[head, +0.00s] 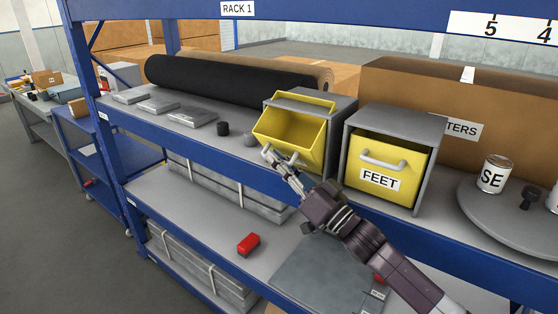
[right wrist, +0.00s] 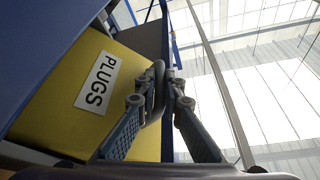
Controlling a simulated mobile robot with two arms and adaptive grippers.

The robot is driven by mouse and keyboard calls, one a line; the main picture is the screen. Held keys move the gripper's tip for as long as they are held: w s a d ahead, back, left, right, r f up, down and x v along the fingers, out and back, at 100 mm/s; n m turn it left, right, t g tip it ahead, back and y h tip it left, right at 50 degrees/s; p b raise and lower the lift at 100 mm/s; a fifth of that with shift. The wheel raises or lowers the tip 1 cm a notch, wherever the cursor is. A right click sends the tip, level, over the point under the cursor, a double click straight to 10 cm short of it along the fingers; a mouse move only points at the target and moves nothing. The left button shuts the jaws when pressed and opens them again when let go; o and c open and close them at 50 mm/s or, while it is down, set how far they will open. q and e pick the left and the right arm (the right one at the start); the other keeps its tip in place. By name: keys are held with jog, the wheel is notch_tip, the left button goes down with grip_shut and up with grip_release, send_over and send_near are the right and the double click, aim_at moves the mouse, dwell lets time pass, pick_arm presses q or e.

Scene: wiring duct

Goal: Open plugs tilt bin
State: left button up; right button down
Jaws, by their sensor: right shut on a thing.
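The plugs tilt bin (head: 290,133) is a yellow bin in a grey housing on the upper rack shelf. It is tilted forward and its top stands open; the inside that shows looks empty. My right gripper (head: 273,161) is at the front of this bin, shut on its handle. In the right wrist view the yellow front with the PLUGS label (right wrist: 97,83) fills the left side, and the right gripper's fingers (right wrist: 160,90) close around the grey handle (right wrist: 156,100). The left gripper is not in view.
A second bin labelled FEET (head: 382,168) stands shut just to the right. A black roll (head: 220,80) lies behind. A red block (head: 248,244) lies on the lower shelf.

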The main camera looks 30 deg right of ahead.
jog(key=shift+f, duration=0.1)
dwell(0.3)
jog(key=c, duration=2.3)
grip_release()
jog(key=shift+s, duration=0.1)
jog(key=v, duration=1.2)
jog(key=shift+d, duration=0.1)
